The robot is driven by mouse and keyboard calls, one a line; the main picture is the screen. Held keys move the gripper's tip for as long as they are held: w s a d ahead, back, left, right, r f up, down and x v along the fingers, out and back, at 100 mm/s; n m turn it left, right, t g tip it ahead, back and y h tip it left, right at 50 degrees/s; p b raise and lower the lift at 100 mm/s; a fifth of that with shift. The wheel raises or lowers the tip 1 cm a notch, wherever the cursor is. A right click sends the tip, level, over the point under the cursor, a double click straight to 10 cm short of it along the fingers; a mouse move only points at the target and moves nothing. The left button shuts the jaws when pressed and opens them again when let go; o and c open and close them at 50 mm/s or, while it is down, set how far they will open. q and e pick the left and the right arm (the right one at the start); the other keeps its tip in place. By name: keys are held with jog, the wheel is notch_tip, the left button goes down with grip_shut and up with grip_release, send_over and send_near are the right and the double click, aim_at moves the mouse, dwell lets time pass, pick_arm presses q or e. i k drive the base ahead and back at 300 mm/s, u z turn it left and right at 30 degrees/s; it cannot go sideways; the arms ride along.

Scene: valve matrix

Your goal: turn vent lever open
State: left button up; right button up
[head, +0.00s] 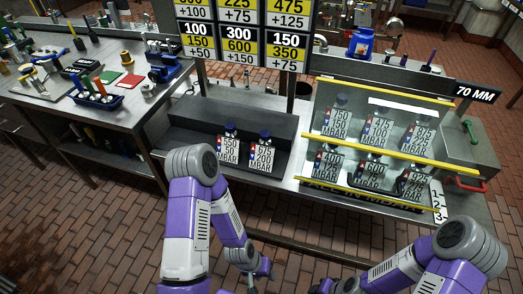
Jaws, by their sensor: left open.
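A green lever (470,131) stands on the grey metal box at the right end of the clear-fronted case. A red handle (466,184) sticks out of the same box's front, lower down. No label reads as vent, so I cannot tell which one is the vent lever. My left gripper (262,272) is low at the bottom middle, open, in front of the bench and well away from both handles. My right gripper (324,287) is partly cut off at the bottom edge; its jaws do not show clearly.
The clear case (318,112) with yellow rails holds several labelled bottle-like items. Two more labelled items (262,156) stand in a dark tray left of it. A number board (243,47) hangs above. A tool bench (120,118) is at left. Brick floor is open in front.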

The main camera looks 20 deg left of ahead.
aim_at(466, 123)
jog(key=z, duration=2.55)
jog(key=i, duration=3.35)
jog(key=u, duration=4.2)
